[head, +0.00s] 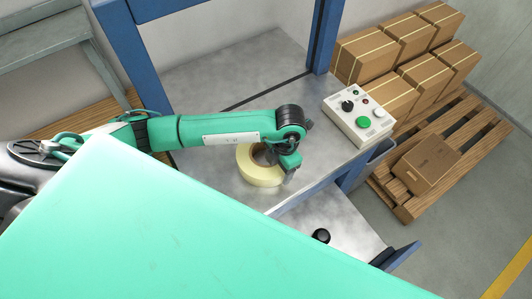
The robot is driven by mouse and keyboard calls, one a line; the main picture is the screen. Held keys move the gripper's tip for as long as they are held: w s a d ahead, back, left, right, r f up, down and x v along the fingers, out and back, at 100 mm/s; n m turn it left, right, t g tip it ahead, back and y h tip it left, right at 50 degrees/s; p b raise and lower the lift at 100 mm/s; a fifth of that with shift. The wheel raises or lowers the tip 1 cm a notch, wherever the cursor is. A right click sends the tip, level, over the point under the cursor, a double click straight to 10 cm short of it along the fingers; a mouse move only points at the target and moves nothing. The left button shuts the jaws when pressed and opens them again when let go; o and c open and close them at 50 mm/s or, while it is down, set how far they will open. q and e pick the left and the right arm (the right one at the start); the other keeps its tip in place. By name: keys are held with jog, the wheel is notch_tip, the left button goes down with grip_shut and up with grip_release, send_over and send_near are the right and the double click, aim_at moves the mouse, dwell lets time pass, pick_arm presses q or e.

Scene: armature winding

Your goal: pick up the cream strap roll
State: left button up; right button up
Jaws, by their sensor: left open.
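The cream strap roll (258,175) lies flat on the grey metal table (205,185), with its dark central hole partly showing. My left arm reaches in from the left above the table. My left gripper (290,168) is at the roll's right side, over or beside its rim, and it is open. The wrist covers the roll's upper right part. I cannot tell whether the fingers touch the roll. My right gripper does not show.
A control box (358,118) with a green button stands at the table's right edge. Blue frame posts (326,35) rise at the back. Stacked cartons (400,55) and a pallet (455,150) with a loose box (427,163) are at the right. A black knob (321,236) sits in front.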

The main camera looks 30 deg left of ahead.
pick_arm(q)
jog(key=shift+f, duration=0.6)
grip_shut()
jog(key=shift+r, duration=0.1)
jog(key=shift+w+r, duration=0.1)
